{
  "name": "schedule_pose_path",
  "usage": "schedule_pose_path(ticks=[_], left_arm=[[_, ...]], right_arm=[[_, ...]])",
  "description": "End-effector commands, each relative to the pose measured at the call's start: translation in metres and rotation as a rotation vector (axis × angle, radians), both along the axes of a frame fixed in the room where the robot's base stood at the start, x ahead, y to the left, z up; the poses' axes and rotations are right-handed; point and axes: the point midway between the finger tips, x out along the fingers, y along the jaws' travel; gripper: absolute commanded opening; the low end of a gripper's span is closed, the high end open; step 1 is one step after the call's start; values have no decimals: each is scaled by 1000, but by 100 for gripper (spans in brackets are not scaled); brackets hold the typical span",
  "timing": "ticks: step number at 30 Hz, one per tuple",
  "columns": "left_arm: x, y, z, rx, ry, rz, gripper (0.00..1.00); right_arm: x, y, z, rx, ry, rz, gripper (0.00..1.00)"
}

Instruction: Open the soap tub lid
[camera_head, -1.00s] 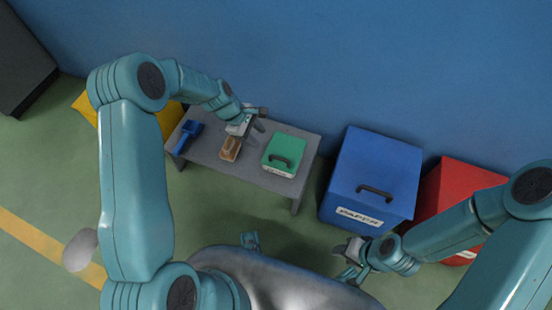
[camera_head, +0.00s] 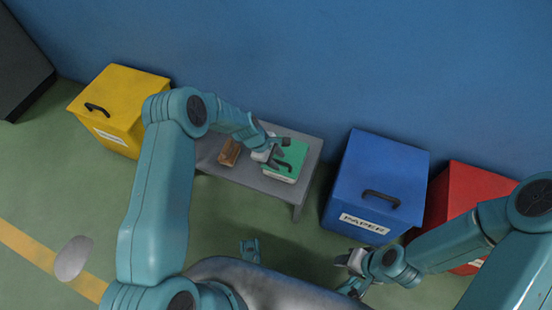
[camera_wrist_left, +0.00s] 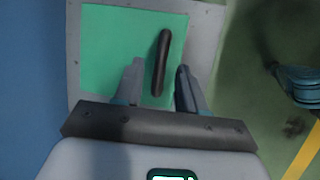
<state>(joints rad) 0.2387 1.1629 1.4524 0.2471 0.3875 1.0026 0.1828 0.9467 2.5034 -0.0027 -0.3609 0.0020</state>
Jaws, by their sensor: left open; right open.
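The soap tub (camera_head: 279,178) stands on the grey table, with a green lid (camera_head: 297,151) and a dark bar handle (camera_head: 286,167) on top. The lid looks closed. My left gripper (camera_head: 279,152) is open over the left part of the lid. In the left wrist view the green lid (camera_wrist_left: 108,50) fills the upper middle, and the dark handle (camera_wrist_left: 161,62) appears between the two open fingers of my left gripper (camera_wrist_left: 159,70). I cannot tell the height gap between fingertips and handle. My right gripper (camera_head: 347,272) is open and empty, low in front of the blue bin.
The grey table (camera_head: 245,178) also holds a brown block-like brush (camera_head: 230,150). A yellow bin (camera_head: 122,105) stands left of it. A blue bin labelled PAPER (camera_head: 378,180) and a red bin (camera_head: 465,190) stand to the right.

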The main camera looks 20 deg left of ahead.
Motion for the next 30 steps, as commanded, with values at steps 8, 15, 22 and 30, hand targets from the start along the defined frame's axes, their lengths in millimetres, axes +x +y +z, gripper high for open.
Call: schedule_pose_path(ticks=[8, 15, 22, 30], left_arm=[[0, 0, 0, 0, 1, 0, 0], [0, 0, 1, -2, 6, -1, 0], [2, -1, 7, -6, 34, -3, 0], [3, -2, 18, -3, 111, -4, 0]], right_arm=[[0, 0, 0, 0, 0, 0, 43], [0, 0, 1, 0, 0, 1, 43], [-1, 1, 7, 0, 1, 5, 43], [-3, 3, 19, 2, 4, 11, 43]])
